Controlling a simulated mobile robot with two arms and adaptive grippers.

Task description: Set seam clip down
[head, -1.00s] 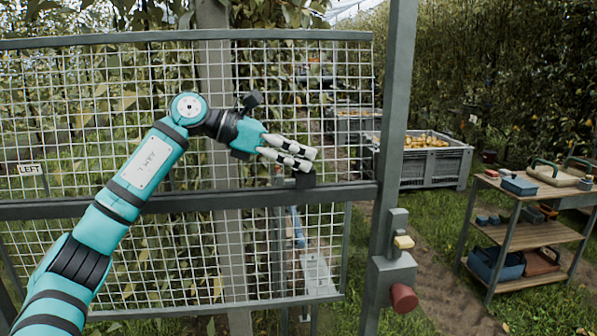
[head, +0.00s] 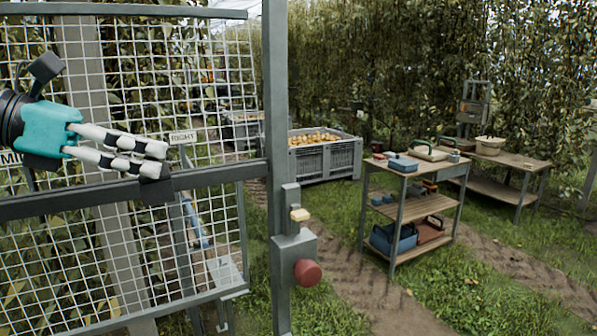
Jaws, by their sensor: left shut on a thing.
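My left gripper (head: 160,160) comes in from the left in front of the mesh panel (head: 215,90). Its two pale, dark-banded fingers are close together, shut on a small dark block (head: 157,190) at their tips, which I take to be the seam clip. The fingers hide much of it. The block overlaps the panel's grey middle rail (head: 215,174) in the picture; I cannot tell whether they touch. My right gripper is not in view.
A grey post (head: 276,130) with a red knob (head: 307,272) stands right of the panel. Behind it are a pear crate (head: 335,160), a wooden shelf cart (head: 400,210) holding bins and tools, and a second bench (head: 525,164). Grass and a dirt path lie between.

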